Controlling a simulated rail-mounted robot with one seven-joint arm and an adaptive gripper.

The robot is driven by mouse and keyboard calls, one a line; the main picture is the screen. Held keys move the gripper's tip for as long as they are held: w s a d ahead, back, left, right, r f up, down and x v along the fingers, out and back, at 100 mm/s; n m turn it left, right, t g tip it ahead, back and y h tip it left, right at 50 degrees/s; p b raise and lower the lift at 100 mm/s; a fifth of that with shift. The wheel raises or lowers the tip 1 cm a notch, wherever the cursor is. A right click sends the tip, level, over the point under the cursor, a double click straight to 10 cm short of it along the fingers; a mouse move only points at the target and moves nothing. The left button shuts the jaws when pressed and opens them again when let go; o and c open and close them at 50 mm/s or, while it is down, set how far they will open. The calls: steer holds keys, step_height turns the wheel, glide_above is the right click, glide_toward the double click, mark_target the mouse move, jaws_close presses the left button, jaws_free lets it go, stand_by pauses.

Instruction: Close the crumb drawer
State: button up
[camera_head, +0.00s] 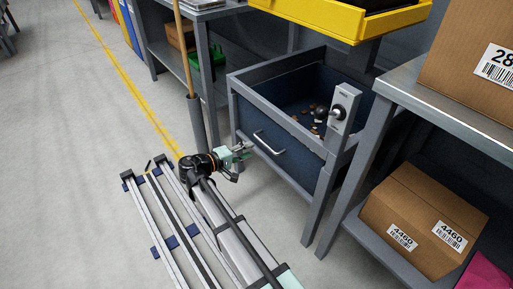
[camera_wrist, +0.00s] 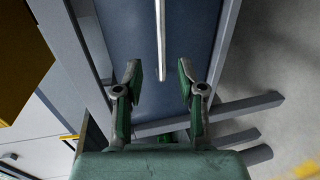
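The crumb drawer (camera_head: 290,168) has a dark blue front with a silver bar handle (camera_head: 269,143). Its open top shows small brown bits scattered inside. In the wrist view the blue front (camera_wrist: 190,35) fills the upper middle, and the handle (camera_wrist: 161,40) runs down toward the gap between my fingertips. My gripper (camera_head: 243,150) is at the left side of the drawer front, near the handle. In the wrist view my gripper (camera_wrist: 160,78) is open, with its two fingers apart and nothing held. Contact with the drawer cannot be told.
A grey post with a plate and dark knob (camera_head: 338,112) stands at the drawer's right. A yellow tray (camera_head: 345,20) overhangs the back. A right-hand shelf holds cardboard boxes (camera_head: 420,215). A broom (camera_head: 187,60) leans at left.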

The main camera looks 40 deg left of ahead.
steer(key=shift+v, duration=1.1)
